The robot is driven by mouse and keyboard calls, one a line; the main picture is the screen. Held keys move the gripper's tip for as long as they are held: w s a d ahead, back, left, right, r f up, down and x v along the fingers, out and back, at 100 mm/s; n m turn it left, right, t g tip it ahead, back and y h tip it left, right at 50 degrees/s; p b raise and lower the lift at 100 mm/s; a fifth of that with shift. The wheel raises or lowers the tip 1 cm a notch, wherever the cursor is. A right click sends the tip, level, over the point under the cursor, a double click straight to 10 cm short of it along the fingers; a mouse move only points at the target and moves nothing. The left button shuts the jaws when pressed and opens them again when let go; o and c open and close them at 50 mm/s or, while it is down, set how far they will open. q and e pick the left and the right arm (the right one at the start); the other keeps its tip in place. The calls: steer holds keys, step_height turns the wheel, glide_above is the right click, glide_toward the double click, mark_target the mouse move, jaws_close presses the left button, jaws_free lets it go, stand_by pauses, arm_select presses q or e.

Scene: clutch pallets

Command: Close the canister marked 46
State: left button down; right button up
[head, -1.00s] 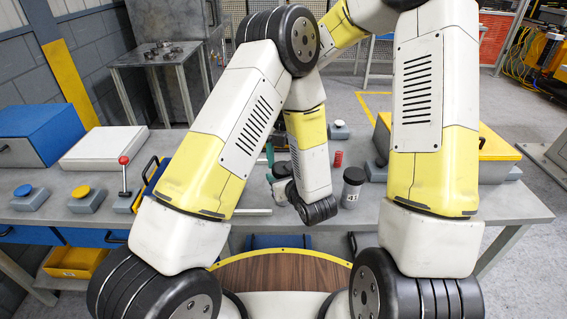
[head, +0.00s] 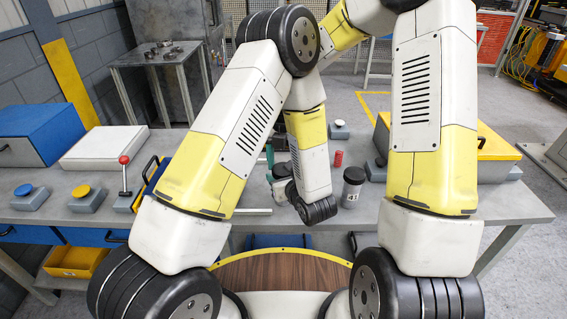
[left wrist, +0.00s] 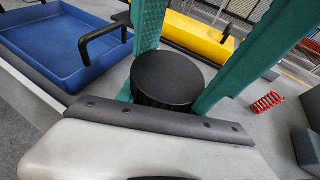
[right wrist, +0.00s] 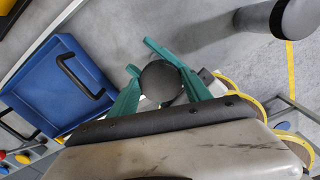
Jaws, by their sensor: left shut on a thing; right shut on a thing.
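A round black lid (left wrist: 168,78) fills the middle of the left wrist view and also shows in the right wrist view (right wrist: 160,80). My right gripper (right wrist: 159,86) is shut on it; its green fingers (left wrist: 152,28) rise above the lid in the left wrist view. My left gripper (left wrist: 165,98) is below, with only a bit of green finger showing; it is shut on a canister (head: 282,189). My arm hides much of that canister in the head view, and its number is not visible. I cannot tell whether the lid touches the canister.
Another dark-lidded canister (head: 352,187) with a label stands to the right on the bench. A red spring (left wrist: 267,103) lies nearby. A blue tray (left wrist: 70,50) with a black handle is to the left, and a yellow crate (left wrist: 205,42) lies behind.

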steer(key=shift+d+f, duration=0.2)
steer(key=shift+f, duration=0.4)
steer(key=shift+r, duration=0.15)
steer(key=shift+r, duration=0.35)
steer(key=shift+r, duration=0.5)
stand_by(0.8)
steer(key=shift+f, duration=0.9)
stand_by(0.6)
steer(key=o, duration=1)
steer(key=shift+s+a+r, duration=0.1)
steer(key=shift+r, duration=2.05)
